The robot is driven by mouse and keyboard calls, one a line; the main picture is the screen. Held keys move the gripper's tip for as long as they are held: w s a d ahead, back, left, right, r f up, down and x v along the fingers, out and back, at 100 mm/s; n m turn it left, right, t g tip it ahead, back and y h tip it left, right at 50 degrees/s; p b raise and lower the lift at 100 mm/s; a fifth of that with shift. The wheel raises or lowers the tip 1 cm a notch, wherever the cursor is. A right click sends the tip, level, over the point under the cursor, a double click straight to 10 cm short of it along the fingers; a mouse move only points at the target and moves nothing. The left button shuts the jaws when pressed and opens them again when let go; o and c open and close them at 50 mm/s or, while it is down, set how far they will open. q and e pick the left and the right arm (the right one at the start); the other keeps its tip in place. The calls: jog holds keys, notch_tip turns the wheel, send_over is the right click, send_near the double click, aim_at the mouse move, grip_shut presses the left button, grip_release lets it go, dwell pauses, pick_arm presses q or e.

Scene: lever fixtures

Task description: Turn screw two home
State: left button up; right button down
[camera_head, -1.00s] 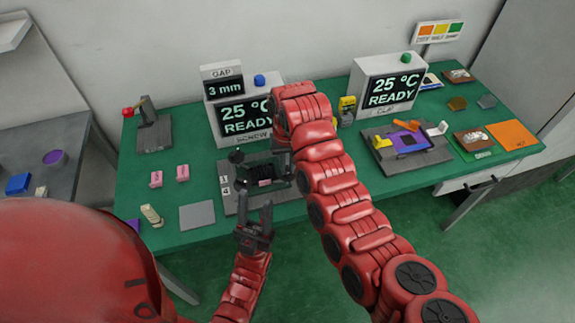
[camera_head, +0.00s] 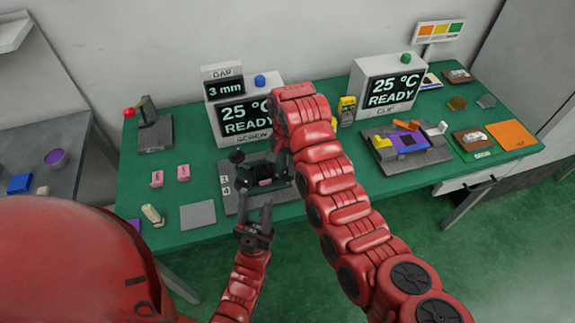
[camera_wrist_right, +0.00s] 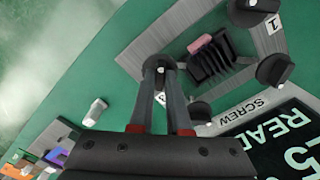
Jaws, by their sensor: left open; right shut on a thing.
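The screw fixture is a grey plate (camera_head: 233,206) on the green table, with black knobs at its corners. At its middle are black fins (camera_wrist_right: 212,64) with a pink block (camera_wrist_right: 199,44) beside them. In the right wrist view my right gripper (camera_wrist_right: 165,72) is shut on a black screw knob (camera_wrist_right: 163,62); its number is not readable. Another knob (camera_wrist_right: 275,68) stands near label 1 (camera_wrist_right: 272,25). In the head view my right arm partly hides the fixture. My left gripper (camera_head: 255,212) is open and empty, in front of the fixture.
The screw display (camera_head: 239,118) behind reads 25 °C READY; a gap display (camera_head: 224,88) reads 3 mm. Pink blocks (camera_head: 183,173) and a grey square (camera_head: 198,214) lie left of the fixture. A clip fixture (camera_head: 378,138) stands at right.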

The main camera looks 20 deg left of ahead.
dwell(0.5)
jog(key=c, duration=0.9)
grip_release()
jog(key=shift+r, duration=0.1)
jog(key=shift+r, duration=0.3)
notch_tip(320, 180, up, 4)
jog(key=shift+w+d+r+p, duration=0.1)
jog(key=shift+w+r+p, duration=0.1)
jog(key=shift+p, duration=0.6)
jog(key=r+b, duration=0.1)
jog(key=r, duration=1.1)
jog(key=shift+s+r, duration=0.1)
jog(key=shift+s, duration=0.1)
